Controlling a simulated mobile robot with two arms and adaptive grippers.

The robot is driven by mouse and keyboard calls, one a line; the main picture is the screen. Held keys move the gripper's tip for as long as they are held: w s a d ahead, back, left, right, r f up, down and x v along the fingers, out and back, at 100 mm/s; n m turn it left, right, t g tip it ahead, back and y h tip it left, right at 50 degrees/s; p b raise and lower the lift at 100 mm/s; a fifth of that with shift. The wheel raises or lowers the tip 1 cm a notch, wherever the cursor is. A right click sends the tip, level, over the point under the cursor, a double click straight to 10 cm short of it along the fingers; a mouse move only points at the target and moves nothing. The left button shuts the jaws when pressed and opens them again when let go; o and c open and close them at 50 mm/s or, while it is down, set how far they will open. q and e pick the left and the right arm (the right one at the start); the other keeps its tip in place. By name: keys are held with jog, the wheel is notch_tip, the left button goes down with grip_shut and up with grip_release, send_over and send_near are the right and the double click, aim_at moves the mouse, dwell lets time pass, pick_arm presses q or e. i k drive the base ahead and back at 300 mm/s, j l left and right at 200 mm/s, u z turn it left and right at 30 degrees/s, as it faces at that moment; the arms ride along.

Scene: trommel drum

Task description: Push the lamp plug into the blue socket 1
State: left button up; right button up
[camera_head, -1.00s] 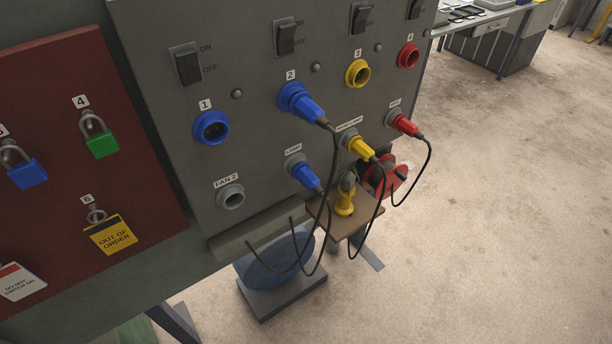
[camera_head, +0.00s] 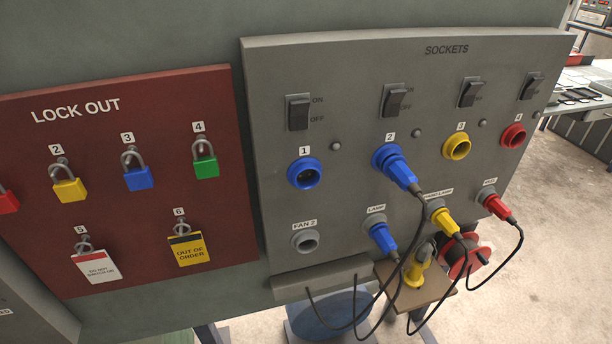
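The blue socket 1 (camera_head: 305,173) is on the grey socket panel, below its switch, and is empty. The lamp plug (camera_head: 383,238) is blue and sits in the grey holder labelled LAMP, with a black cable hanging from it. Another blue plug (camera_head: 402,174) sits in the blue socket 2 (camera_head: 384,156). Neither of my grippers is in view.
The yellow socket 3 (camera_head: 456,146) and red socket 4 (camera_head: 513,135) are empty. A yellow plug (camera_head: 443,221) and a red plug (camera_head: 497,207) sit in lower holders. Cables hang below the panel. A red lock-out board (camera_head: 120,230) with padlocks is at left.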

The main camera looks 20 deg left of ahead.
aim_at(380, 232)
jog(key=l, duration=0.55)
jog(key=k+l, duration=0.15)
jog(key=l, duration=0.35)
jog(key=l+u, duration=0.1)
jog(key=l, duration=0.45)
jog(key=k+l, duration=0.15)
jog(key=l, duration=0.35)
jog(key=k+l, duration=0.1)
jog(key=l, duration=0.45)
jog(key=i+u, duration=0.05)
